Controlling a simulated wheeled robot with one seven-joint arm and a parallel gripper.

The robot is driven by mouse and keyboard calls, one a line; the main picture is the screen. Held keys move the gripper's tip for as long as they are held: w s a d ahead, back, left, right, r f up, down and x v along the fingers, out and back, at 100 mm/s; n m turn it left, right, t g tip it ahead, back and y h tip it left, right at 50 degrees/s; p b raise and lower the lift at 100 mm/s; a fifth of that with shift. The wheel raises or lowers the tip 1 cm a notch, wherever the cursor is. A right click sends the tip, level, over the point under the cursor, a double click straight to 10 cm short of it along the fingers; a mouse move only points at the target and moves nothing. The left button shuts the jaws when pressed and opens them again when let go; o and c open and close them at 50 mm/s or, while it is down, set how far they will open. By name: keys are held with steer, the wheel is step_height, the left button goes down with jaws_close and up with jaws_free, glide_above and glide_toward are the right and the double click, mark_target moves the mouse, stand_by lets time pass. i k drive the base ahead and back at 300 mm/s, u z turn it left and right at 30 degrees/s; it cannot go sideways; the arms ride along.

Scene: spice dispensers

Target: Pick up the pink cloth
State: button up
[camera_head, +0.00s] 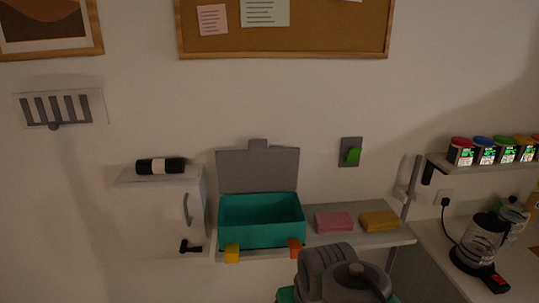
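The pink cloth (333,222) is a folded, block-like pad lying flat on a narrow light shelf (400,239) on the wall. It lies just right of an open teal box and left of a yellow cloth (379,220). A grey, rounded part of my arm shows at the bottom centre, in front of and below the shelf. The fingers of my gripper do not show, and nothing seems to touch the pink cloth.
The teal box (262,234) has its grey lid (258,170) raised. A white cabinet (158,216) hangs left, with a dark bottle (161,166) on top. At right are spice jars (484,151) on a shelf and a glass kettle (480,243) on a counter.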

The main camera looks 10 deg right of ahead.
mark_target(339, 221)
steer(key=u, duration=2.2)
steer(key=k, duration=1.2)
steer(key=z, duration=2)
steer(key=i, duration=0.5)
steer(key=z, duration=0.05)
